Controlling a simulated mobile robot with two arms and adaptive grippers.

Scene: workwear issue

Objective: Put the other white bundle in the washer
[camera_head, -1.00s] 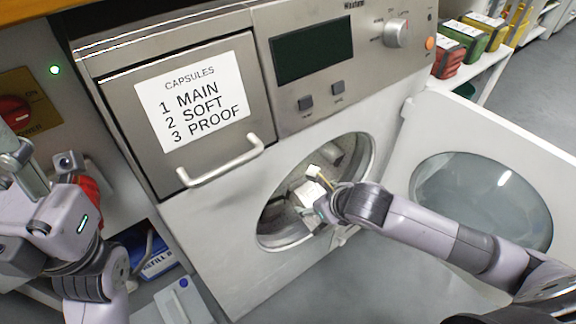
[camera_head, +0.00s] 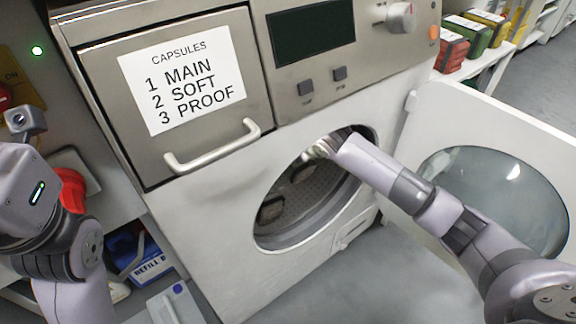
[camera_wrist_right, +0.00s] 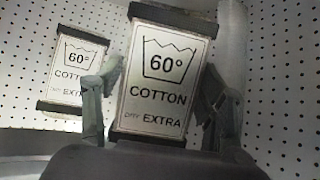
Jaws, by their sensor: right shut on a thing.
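The washer (camera_head: 200,240) stands in front of me with its round door (camera_head: 485,115) open to the right. My right arm reaches into the drum (camera_head: 300,215); its gripper is mostly hidden by the rim in the head view. In the right wrist view my right gripper (camera_wrist_right: 155,95) is shut on a white bundle (camera_wrist_right: 165,70) labelled 60° COTTON, DRY EXTRA, inside the perforated drum. A second white bundle (camera_wrist_right: 73,75) with the same 60° COTTON label is in the drum to the left. My left arm is at the left edge, its fingers out of view.
The capsule drawer (camera_head: 185,90), labelled MAIN, SOFT, PROOF, is shut above the opening. Red, green and yellow packs (camera_head: 475,32) stand on a shelf at the right. A blue REFILL box (camera_head: 135,255) is low at the left. The floor at the right is clear.

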